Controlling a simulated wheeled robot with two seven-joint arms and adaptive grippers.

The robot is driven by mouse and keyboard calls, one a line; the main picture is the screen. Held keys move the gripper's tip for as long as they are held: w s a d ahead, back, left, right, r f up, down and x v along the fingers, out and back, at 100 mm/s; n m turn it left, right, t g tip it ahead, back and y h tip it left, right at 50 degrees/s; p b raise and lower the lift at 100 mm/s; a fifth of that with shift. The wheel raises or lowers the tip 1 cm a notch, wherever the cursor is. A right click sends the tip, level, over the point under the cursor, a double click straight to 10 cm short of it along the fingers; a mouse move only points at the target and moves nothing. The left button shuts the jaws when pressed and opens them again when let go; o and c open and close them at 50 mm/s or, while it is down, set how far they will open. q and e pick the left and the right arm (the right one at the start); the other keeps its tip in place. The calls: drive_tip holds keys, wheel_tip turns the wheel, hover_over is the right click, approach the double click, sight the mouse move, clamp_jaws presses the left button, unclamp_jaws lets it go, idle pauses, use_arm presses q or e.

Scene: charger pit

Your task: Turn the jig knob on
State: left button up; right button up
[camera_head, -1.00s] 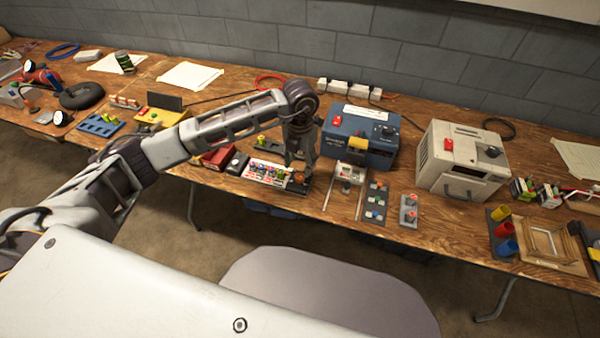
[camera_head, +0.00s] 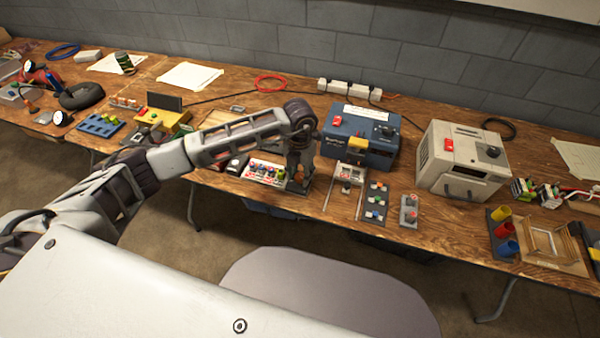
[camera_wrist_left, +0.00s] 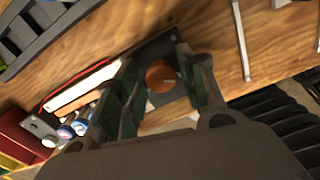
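The jig knob is a round orange-brown knob on a dark plate at the right end of the jig; it shows in the left wrist view (camera_wrist_left: 161,75) and, small, in the head view (camera_head: 299,174). My left gripper (camera_head: 299,178) points down over it. In the left wrist view the fingers of this gripper (camera_wrist_left: 160,72) stand apart, one on each side of the knob, with little room; I cannot tell whether they touch it. The jig's white panel (camera_head: 262,172) with several coloured buttons lies just left of the gripper. My right gripper is not in view.
A blue box (camera_head: 362,135) with a red switch stands behind and right of the gripper. A beige box (camera_head: 462,160) stands further right. Small button strips (camera_head: 376,200) lie on the wooden table (camera_head: 445,228) near its front edge.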

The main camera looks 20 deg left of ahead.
use_arm(q)
drive_tip(key=c, duration=0.6)
